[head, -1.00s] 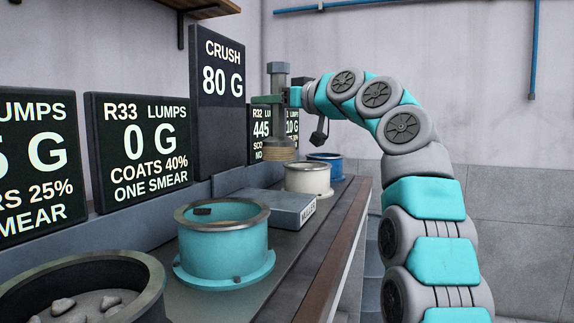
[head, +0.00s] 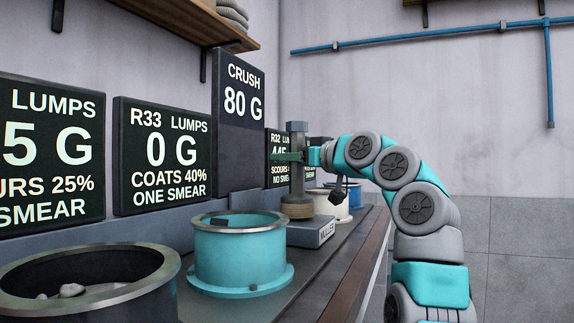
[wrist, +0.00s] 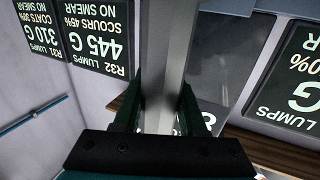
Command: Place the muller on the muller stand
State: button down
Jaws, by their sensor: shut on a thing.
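The muller (head: 298,184) is upright, with a grey post and a wide brown round base. My gripper (head: 297,156) is shut on its post from the right, near the upper part. In the wrist view, the post (wrist: 168,60) stands between the two dark green fingers of my gripper (wrist: 161,100). The muller stand (head: 313,234) is a low grey block labelled MULLER on the bench. The muller's base shows right at the stand's top; I cannot tell whether they touch. The wrist view does not show the base clearly.
A teal pot (head: 240,262) stands in front of the stand, and a dark pot with lumps (head: 85,283) is nearer left. A cream pot (head: 335,205) and a blue pot (head: 364,200) stand behind. Sign boards (head: 163,158) line the left wall. The bench's right edge is close.

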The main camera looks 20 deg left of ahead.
jog(key=shift+f, duration=0.3)
jog(key=shift+c, duration=2.3)
grip_release()
jog(key=shift+s+d, duration=0.15)
jog(key=shift+d, duration=0.1)
jog(key=b+v, duration=0.2)
jog(key=v, duration=0.9)
jog(key=shift+d+b, duration=0.2)
jog(key=shift+b, duration=0.15)
